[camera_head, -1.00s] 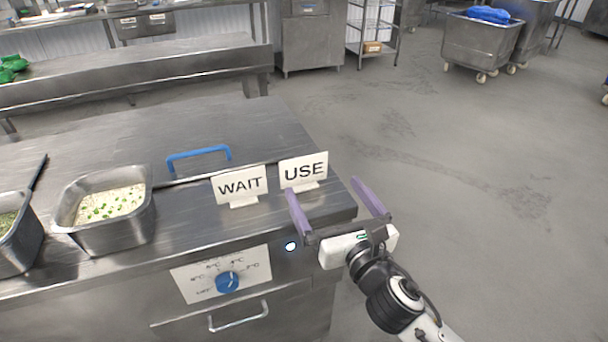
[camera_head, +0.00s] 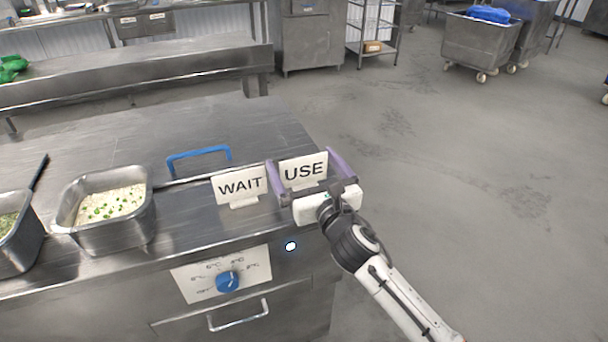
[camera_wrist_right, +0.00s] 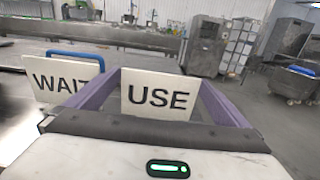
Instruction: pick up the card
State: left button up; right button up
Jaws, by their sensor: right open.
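Two white cards stand upright in small stands on the steel counter. The WAIT card (camera_head: 240,184) is on the left and the USE card (camera_head: 303,169) is on the right; the wrist view also shows the WAIT card (camera_wrist_right: 58,82) and the USE card (camera_wrist_right: 160,95). My right gripper (camera_head: 305,170) is open, with one purple finger on each side of the USE card. Its left finger passes between the two cards. In the wrist view small gaps show between the fingers and the USE card. My left gripper is not in view.
A steel pan of rice with green bits (camera_head: 106,238) and a second pan (camera_head: 12,240) stand at the left. A blue handle (camera_head: 198,153) rises behind the cards. A blue dial (camera_head: 228,282) is on the counter front. Open floor lies to the right.

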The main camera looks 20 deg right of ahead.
jog(key=c, duration=0.9)
